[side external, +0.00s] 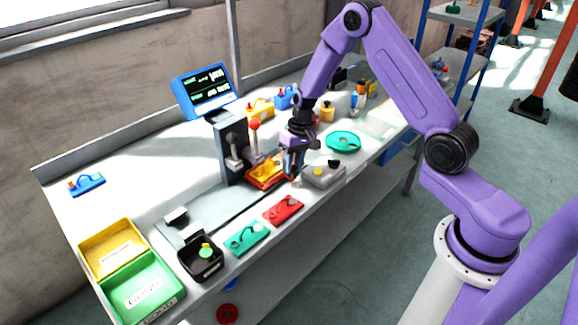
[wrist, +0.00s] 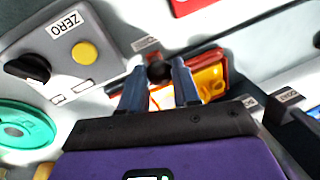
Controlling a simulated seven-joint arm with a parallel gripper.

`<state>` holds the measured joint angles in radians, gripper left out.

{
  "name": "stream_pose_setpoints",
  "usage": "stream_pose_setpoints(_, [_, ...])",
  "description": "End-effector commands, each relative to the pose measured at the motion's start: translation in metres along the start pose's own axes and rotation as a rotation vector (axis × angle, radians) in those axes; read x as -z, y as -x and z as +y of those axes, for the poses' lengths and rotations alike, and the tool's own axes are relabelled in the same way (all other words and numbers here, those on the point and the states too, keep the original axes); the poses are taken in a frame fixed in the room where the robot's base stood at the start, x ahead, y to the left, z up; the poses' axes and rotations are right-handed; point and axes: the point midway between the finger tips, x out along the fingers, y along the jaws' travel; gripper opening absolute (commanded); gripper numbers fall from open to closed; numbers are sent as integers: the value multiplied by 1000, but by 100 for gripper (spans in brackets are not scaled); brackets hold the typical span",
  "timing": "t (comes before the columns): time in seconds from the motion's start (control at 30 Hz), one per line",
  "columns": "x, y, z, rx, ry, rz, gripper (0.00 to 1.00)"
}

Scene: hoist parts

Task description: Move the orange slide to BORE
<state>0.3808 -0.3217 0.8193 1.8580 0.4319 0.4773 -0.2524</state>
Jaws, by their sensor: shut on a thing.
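The orange slide (side external: 264,172) sits on the grey track at the middle of the bench, in front of the dark upright block. In the wrist view the orange slide (wrist: 208,80) lies just beyond the fingers, partly hidden by them. A round black knob (wrist: 158,73) shows between my fingertips. My gripper (side external: 291,171) points down at the right end of the slide, and in the wrist view my gripper (wrist: 159,68) is shut on this knob. Small labels (wrist: 146,44) lie along the track, too small or turned to read; I cannot tell which is BORE.
A grey box (side external: 323,175) with a yellow button and a black knob, labelled ZERO, stands close right of my gripper. The upright block (side external: 229,145) with a red-ball lever (side external: 254,125) stands left. Red (side external: 284,210) and green (side external: 246,238) plates lie along the front edge.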

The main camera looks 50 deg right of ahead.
Motion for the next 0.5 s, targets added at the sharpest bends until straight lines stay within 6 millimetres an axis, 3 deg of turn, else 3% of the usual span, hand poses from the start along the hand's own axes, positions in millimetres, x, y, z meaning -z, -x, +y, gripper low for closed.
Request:
stream_pose_setpoints(0.07, [1,1,7,-4,-7,3,0])
stream_pose_setpoints(0.1, [1,2,8,-4,-8,3,38])
stream_pose_setpoints(0.17, [1,2,8,-4,-8,3,56])
stream_pose_setpoints(0.5, [1,2,4,-2,-5,3,56])
